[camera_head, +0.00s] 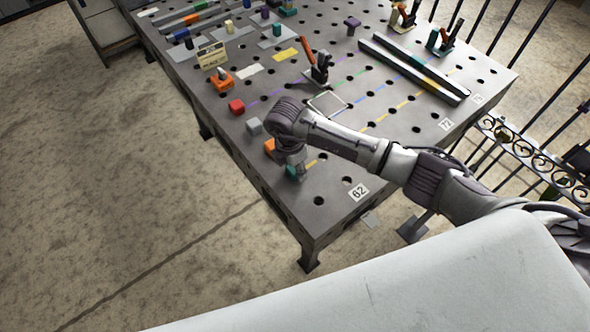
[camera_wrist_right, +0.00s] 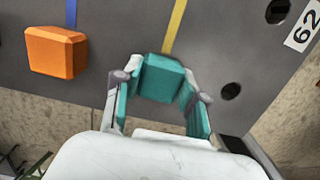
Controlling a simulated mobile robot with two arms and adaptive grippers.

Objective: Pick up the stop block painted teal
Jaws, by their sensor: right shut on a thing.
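The teal stop block (camera_wrist_right: 162,75) sits between the two fingers of my right gripper (camera_wrist_right: 158,88) in the right wrist view. The fingers are shut on its sides. In the head view my right gripper (camera_head: 292,163) points down at the near corner of the table, and part of the teal block (camera_head: 299,172) shows below it. I cannot tell whether the block touches the tabletop. My left gripper is not in view.
An orange block (camera_wrist_right: 56,52) is close by on the left, with a grey block (camera_head: 254,126) and a red block (camera_head: 236,106) further along the edge of the perforated table (camera_head: 330,205). A clamp (camera_head: 319,70) stands further back. The table's edge is close to the gripper.

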